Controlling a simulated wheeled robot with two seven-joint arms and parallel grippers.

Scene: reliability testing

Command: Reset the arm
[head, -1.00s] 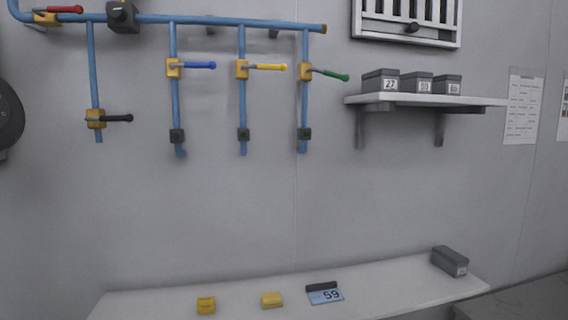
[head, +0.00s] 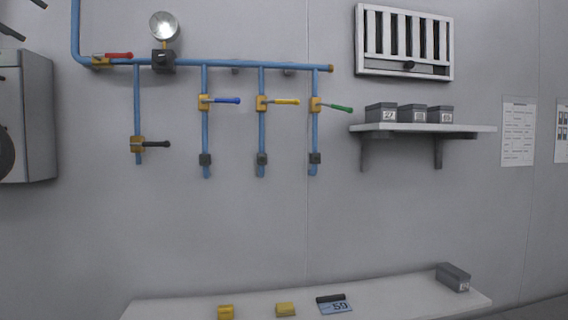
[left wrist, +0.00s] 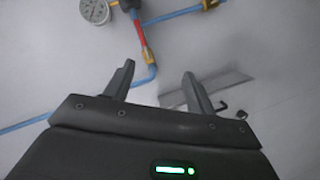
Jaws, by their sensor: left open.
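My left gripper (left wrist: 159,69) shows in the left wrist view with its two dark fingers spread apart and nothing between them. A white round gauge (left wrist: 95,10), a red valve handle (left wrist: 138,32) and blue pipe are beyond the fingers, apart from them. In the head view I cannot make out either gripper clearly. Small dark shapes (head: 11,32) sit at its top left edge, and I cannot tell what they are. My right gripper is not in view.
Blue pipework (head: 230,63) with coloured valve handles and the gauge (head: 164,27) is on the wall. A grey cabinet (head: 38,115) is at the left. A shelf (head: 470,128) holds grey boxes. A low bench (head: 400,297) holds yellow blocks and a grey box.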

